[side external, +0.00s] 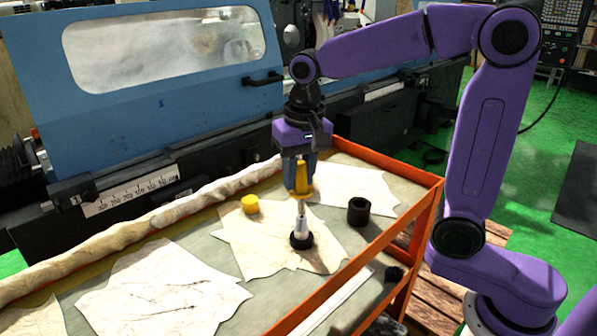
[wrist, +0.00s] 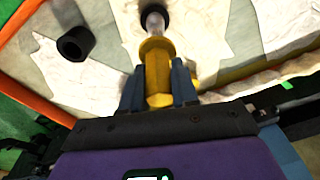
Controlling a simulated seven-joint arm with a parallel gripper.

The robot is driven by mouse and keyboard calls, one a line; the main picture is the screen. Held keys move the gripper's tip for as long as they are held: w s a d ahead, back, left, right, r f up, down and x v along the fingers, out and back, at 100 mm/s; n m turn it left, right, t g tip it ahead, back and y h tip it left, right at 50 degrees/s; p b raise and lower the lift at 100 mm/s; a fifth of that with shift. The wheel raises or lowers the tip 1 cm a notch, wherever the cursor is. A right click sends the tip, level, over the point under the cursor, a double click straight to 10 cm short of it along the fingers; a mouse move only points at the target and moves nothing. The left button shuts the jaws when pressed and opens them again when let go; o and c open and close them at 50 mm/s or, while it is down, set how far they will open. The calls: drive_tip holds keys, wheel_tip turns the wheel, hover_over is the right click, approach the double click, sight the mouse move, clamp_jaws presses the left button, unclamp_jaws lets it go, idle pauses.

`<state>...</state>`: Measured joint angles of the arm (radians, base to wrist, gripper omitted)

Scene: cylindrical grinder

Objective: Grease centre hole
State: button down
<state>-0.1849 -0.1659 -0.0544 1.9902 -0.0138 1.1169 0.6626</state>
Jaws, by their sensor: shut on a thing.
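My gripper (side external: 300,180) points down over the orange-framed bench. It is shut on a yellow-handled tool (side external: 302,182) with a pale metal shaft. In the wrist view the yellow handle (wrist: 157,72) sits between the two blue fingers of my gripper (wrist: 158,88). The tool is upright, and its lower end meets a small black ring-like piece (side external: 301,240) on a paper sheet. I cannot tell whether the shaft tip is inside that piece or just touching it. No centre hole can be made out in either view.
A black hollow cylinder (side external: 359,210) stands to the right of the tool, and a yellow cap (side external: 250,204) lies to its left. The bench (side external: 385,238) has a raised orange rim. A rolled cloth (side external: 200,208) runs along its back, before the blue grinder (side external: 160,75).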

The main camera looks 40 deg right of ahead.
drive_tip(key=shift+f, duration=0.45)
idle(0.8)
drive_tip(key=shift+s, duration=0.3)
drive_tip(key=shift+w, duration=0.1)
drive_tip(key=shift+w, duration=0.5)
drive_tip(key=shift+s, duration=0.1)
drive_tip(key=shift+s, duration=0.55)
drive_tip(key=shift+w, duration=0.15)
drive_tip(key=shift+w, duration=0.5)
